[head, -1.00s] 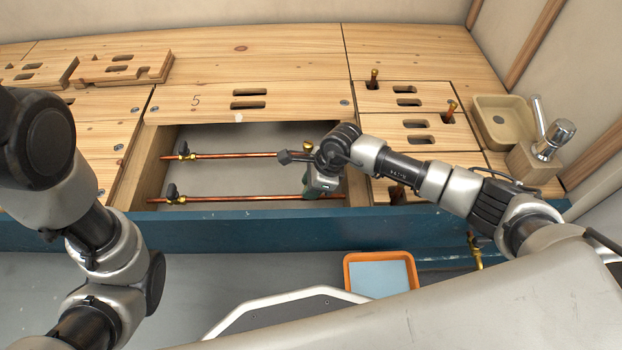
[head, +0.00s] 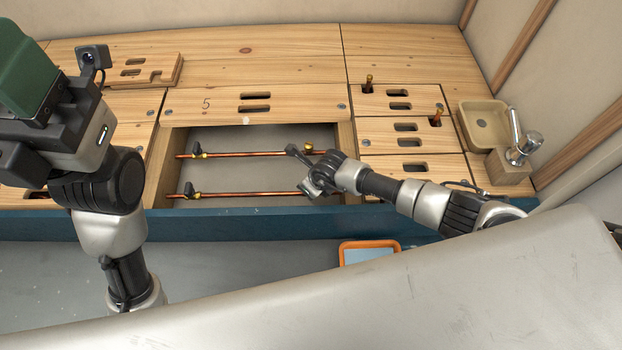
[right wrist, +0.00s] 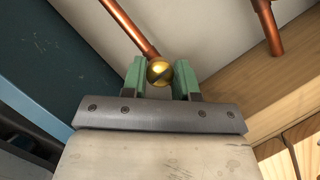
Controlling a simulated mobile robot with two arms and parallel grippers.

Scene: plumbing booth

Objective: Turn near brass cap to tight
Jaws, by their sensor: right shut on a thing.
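The near copper pipe (head: 250,194) runs along the open bay in the bench, with a black-handled brass valve (head: 192,189) at its left. My right gripper (head: 314,190) reaches down at the pipe's right end, and its wrist hides the cap in the head view. In the right wrist view, the near brass cap (right wrist: 159,73) is a round brass end with a dark slanted mark, on the copper pipe (right wrist: 130,28). It sits between the green fingers of the right gripper (right wrist: 160,82), which are shut on it. My left gripper (head: 25,70) is raised at the upper left; its fingertips are not clear.
The far copper pipe (head: 250,154) has a valve (head: 197,149) and a brass fitting (head: 308,147). Wooden bay walls (head: 347,143) and the blue bench front (head: 250,222) bound the work. A beige tray (head: 484,124) and metal tap (head: 523,148) stand right. An orange-rimmed tray (head: 369,246) lies below.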

